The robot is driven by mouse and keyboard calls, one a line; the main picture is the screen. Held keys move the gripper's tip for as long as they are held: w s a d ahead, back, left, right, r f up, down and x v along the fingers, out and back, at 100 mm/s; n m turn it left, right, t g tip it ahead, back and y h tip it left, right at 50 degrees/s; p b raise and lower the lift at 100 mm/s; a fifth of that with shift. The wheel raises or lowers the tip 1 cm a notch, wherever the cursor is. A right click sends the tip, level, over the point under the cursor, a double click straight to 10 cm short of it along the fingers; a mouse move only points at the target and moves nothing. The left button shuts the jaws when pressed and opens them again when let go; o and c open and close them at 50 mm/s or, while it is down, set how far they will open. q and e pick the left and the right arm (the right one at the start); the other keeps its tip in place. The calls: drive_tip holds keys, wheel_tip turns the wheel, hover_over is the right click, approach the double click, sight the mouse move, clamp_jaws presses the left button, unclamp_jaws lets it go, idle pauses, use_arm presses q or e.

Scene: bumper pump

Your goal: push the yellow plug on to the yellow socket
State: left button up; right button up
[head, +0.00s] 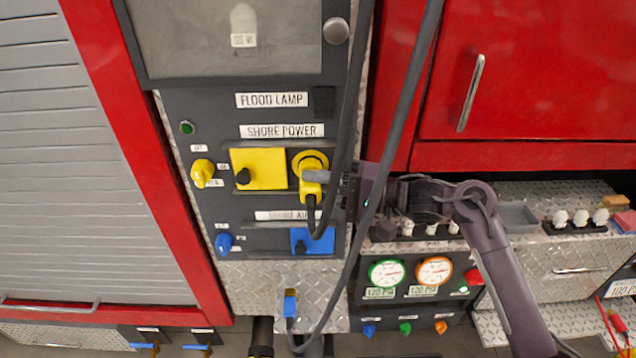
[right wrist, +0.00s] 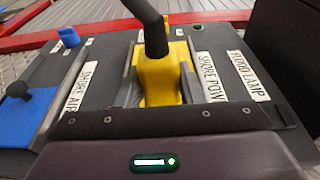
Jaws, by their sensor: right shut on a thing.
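The yellow plug (head: 311,190) is at the shore power panel, with a dark cable hanging from its lower end. My right gripper (head: 317,176) reaches in from the right and is shut on the plug. In the right wrist view the yellow plug (right wrist: 162,78) sits between my fingers, with its dark cable rising from it. The round yellow socket (head: 310,157) shows as a ring behind and above the plug. The plug overlaps the socket; whether it is fully seated cannot be told. My left gripper is out of view.
The yellow square cover (head: 258,168) is left of the socket, and a yellow knob (head: 202,172) is further left. The blue shore air fitting (head: 313,240) is below. Dark hoses (head: 392,130) hang in front of the panel, close to my right arm. Gauges (head: 388,273) are at lower right.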

drive_tip(key=shift+w, duration=0.45)
idle(0.8)
drive_tip(key=o, duration=1)
